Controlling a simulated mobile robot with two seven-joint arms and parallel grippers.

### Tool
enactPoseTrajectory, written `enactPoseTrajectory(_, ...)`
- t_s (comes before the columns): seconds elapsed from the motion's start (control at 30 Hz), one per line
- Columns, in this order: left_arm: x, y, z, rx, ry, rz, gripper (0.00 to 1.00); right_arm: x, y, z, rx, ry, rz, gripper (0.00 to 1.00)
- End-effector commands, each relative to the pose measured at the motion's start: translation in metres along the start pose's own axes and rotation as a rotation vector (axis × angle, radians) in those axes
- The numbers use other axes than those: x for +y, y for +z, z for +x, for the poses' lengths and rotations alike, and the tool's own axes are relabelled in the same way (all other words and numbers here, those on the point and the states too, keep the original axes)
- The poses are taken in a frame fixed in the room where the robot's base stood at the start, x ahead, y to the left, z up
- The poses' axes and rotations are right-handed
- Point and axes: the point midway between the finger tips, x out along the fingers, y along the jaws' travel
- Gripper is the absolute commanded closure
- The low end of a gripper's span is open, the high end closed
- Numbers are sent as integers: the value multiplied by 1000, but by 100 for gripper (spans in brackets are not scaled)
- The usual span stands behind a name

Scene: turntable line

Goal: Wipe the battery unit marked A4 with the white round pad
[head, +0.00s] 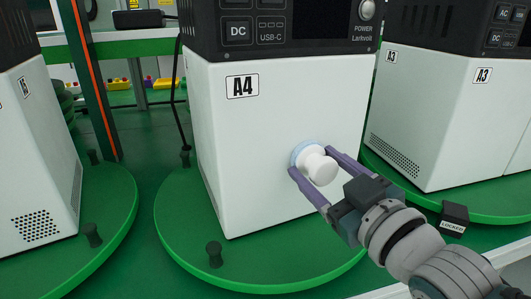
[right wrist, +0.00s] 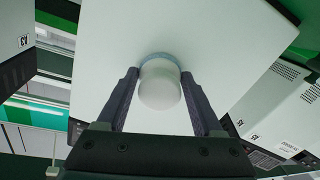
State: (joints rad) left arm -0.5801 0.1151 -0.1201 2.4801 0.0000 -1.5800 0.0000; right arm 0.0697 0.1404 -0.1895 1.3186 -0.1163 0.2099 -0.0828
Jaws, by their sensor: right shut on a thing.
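The battery unit marked A4 (head: 270,130) stands upright on a green round turntable (head: 190,243) in the middle of the head view, white below and dark on top. My right gripper (head: 313,162) is shut on the white round pad (head: 320,170), one purple finger on each side of its knob. The pad's pale blue face is against the lower right part of the unit's white front, seemingly touching. In the right wrist view the pad (right wrist: 160,88) sits between the fingers, in front of the white panel (right wrist: 225,45). My left gripper is not in view.
A unit marked A3 (head: 435,125) stands on another green turntable to the right, with a black block labelled LOCKED (head: 453,217) at its edge. Another white unit (head: 35,150) stands at the left. Black pegs (head: 214,254) stick up from the turntables.

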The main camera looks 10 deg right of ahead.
Motion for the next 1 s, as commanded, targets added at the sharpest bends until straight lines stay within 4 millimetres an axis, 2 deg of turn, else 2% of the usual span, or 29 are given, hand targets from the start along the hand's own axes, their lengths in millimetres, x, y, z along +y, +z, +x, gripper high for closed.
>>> enactPoseTrajectory(0.17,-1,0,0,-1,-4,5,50,6,2,0,1,1,-2,76)
enactPoseTrajectory(0.4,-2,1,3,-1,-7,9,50,27,10,1,2,0,-3,76)
enactPoseTrajectory(0.67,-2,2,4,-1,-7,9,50,36,13,1,1,0,-1,76)
enactPoseTrajectory(1.0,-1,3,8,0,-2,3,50,63,22,0,2,0,-2,76)
